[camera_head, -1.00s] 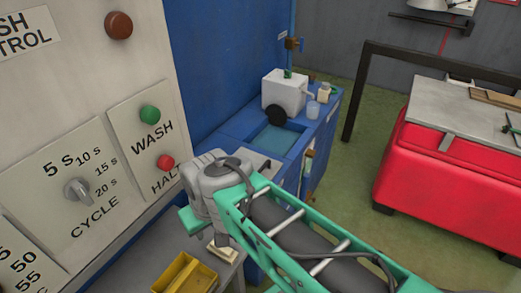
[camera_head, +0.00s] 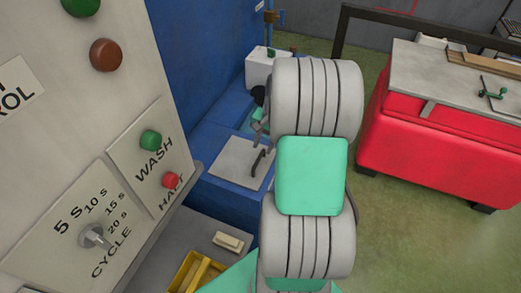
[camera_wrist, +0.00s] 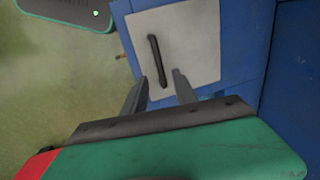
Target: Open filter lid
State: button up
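The filter lid is a flat light-grey plate (camera_head: 232,166) on the blue cabinet, with a curved black handle (camera_head: 258,162). In the wrist view the lid (camera_wrist: 196,38) lies flat and looks closed, and its handle (camera_wrist: 155,55) stands up near its left side. My gripper (camera_wrist: 160,76) is open and empty. Its two grey fingers point toward the lid, and the near end of the handle shows between the fingertips in the picture. I cannot tell how far above the lid they are. In the head view my arm hides most of the gripper.
The control panel (camera_head: 110,150) with buttons and a cycle knob stands at the left. A yellow bin (camera_head: 190,272) and a small pale block (camera_head: 228,241) sit on the grey shelf. A white box (camera_head: 262,68) stands behind the lid. A red chest (camera_head: 430,140) is at the right, with green floor between.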

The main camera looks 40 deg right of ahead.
aim_at(260, 157)
jog(key=f, duration=0.3)
jog(key=w+f, duration=0.1)
jog(key=f, duration=0.1)
jog(key=shift+a+f+p, duration=0.25)
jog(key=shift+p, duration=0.05)
grip_shut()
dwell(1.0)
